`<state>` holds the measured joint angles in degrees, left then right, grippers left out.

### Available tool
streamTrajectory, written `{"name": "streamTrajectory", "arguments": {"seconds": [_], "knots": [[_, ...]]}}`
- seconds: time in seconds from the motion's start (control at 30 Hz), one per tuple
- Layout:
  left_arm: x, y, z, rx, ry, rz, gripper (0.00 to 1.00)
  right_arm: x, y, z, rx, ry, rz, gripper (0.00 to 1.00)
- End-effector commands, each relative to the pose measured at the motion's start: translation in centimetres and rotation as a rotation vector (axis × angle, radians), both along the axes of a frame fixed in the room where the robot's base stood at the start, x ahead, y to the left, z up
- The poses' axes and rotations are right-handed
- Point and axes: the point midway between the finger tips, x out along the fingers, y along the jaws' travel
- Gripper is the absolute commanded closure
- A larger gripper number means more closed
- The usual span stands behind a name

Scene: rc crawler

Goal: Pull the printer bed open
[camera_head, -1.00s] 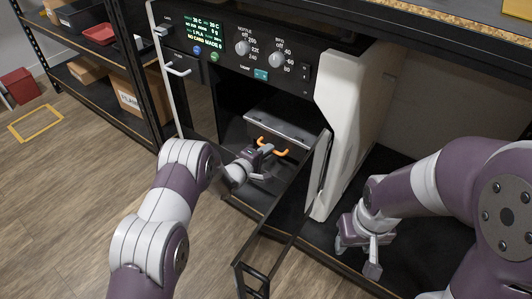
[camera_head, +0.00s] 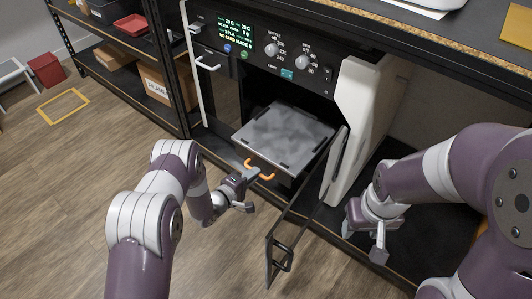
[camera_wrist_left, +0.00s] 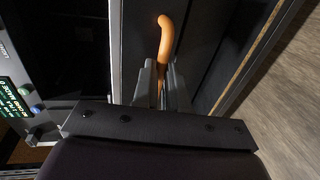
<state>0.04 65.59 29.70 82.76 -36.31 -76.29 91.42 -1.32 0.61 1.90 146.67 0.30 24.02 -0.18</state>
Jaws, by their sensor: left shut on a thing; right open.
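The printer bed (camera_head: 284,134) is a grey plate that sticks out of the front of the printer (camera_head: 362,112). An orange handle (camera_head: 262,173) is on its front edge. My left gripper (camera_head: 252,174) is shut on this handle, in front of the printer. In the left wrist view the orange handle (camera_wrist_left: 165,40) runs between the two fingers (camera_wrist_left: 162,82). The printer's door (camera_head: 300,205) stands open on the right of the bed. My right gripper (camera_head: 364,240) is open and empty, low on the right beside the printer.
The control panel (camera_head: 262,45) with knobs and a lit screen is above the bed. A shelf rack with a red tray (camera_head: 131,25) and cardboard boxes (camera_head: 155,84) stands at the left. The wooden floor (camera_head: 90,170) in front is free.

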Motion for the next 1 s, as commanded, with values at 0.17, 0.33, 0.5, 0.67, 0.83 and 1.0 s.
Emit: {"name": "streamTrajectory", "arguments": {"seconds": [0.17, 0.33, 0.5, 0.67, 0.83, 1.0], "knots": [[-3.1, 2.4, 0.4, 0.000, 0.002, 0.003, 1.00, 0.0, 0.0, 2.1, 0.000, 0.000, 0.000, 0.47], [-4.9, 3.7, 0.2, -0.001, 0.000, 0.002, 1.00, 0.0, 0.0, 2.8, 0.000, 0.001, 0.000, 0.47], [-5.7, 4.2, 0.0, 0.000, -0.002, 0.001, 1.00, 0.0, 0.0, 3.0, 0.000, 0.001, 0.000, 0.47], [-5.8, 4.3, 0.0, 0.000, -0.003, 0.000, 1.00, 0.0, 0.0, 3.0, 0.000, 0.001, 0.000, 0.47], [-5.8, 4.3, 0.0, 0.001, -0.003, 0.001, 1.00, 0.0, 0.0, 3.0, 0.000, 0.001, 0.000, 0.47], [-5.8, 4.3, 0.0, 0.000, -0.003, 0.000, 0.62, 0.0, 0.0, 3.0, 0.000, 0.001, 0.000, 0.47]]}}
